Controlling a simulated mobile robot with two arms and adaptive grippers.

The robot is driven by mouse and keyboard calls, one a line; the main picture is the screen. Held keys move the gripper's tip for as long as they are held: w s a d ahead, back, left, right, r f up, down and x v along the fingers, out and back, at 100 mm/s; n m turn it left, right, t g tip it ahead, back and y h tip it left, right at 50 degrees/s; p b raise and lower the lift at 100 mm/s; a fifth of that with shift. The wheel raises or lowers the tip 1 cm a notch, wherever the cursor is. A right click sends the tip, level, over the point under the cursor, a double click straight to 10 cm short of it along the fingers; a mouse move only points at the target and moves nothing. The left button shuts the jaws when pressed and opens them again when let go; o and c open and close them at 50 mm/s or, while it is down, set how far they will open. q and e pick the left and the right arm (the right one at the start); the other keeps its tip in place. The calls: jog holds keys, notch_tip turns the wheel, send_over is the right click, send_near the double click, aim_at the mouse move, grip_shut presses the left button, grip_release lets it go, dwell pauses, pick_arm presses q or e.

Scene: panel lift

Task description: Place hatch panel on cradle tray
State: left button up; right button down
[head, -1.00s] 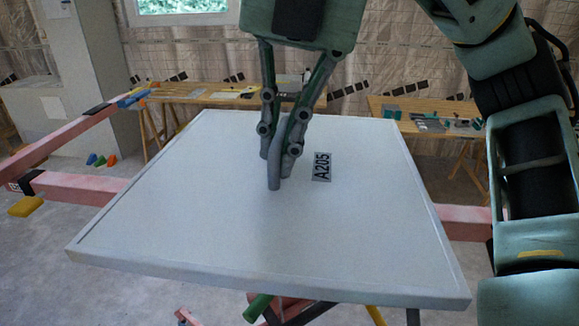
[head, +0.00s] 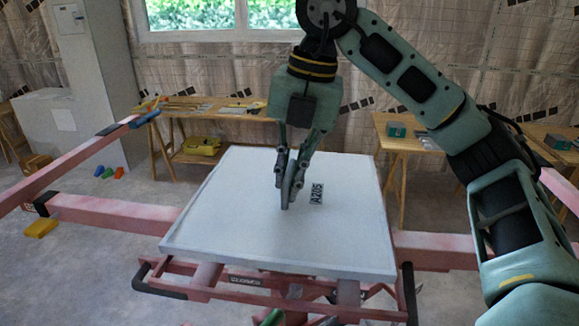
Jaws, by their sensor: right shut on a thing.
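The hatch panel (head: 230,232) is a flat, pale grey square board with an A205 label (head: 316,194), in the middle of the head view. My right gripper (head: 286,196) comes down from above and is shut on the grey grip at the panel's middle. The fingers hide most of that grip. The panel looks roughly level. The cradle tray (head: 210,277), a red frame with black ends, shows below the panel's near edge. The panel covers most of it, and I cannot tell whether the two touch. My left gripper is not in view.
Long pink beams (head: 115,212) reach out at left and right of the panel. Wooden workbenches (head: 185,124) stand behind, with a yellow case (head: 202,146) on a low shelf.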

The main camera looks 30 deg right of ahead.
aim_at(303, 193)
jog(key=shift+f, duration=0.6)
jog(key=shift+f+p, duration=0.5)
jog(key=shift+f, duration=0.8)
jog(key=c, duration=2.3)
grip_release()
jog(key=shift+f, duration=0.15)
jog(key=o, duration=0.4)
jog(key=shift+s, duration=0.1)
jog(key=shift+o, duration=0.2)
jog(key=shift+r, duration=0.2)
notch_tip(303, 193, up, 12)
jog(key=s+d, duration=0.1)
jog(key=shift+s+d+f, duration=0.15)
jog(key=shift+d+f, duration=0.05)
jog(key=shift+d, duration=0.1)
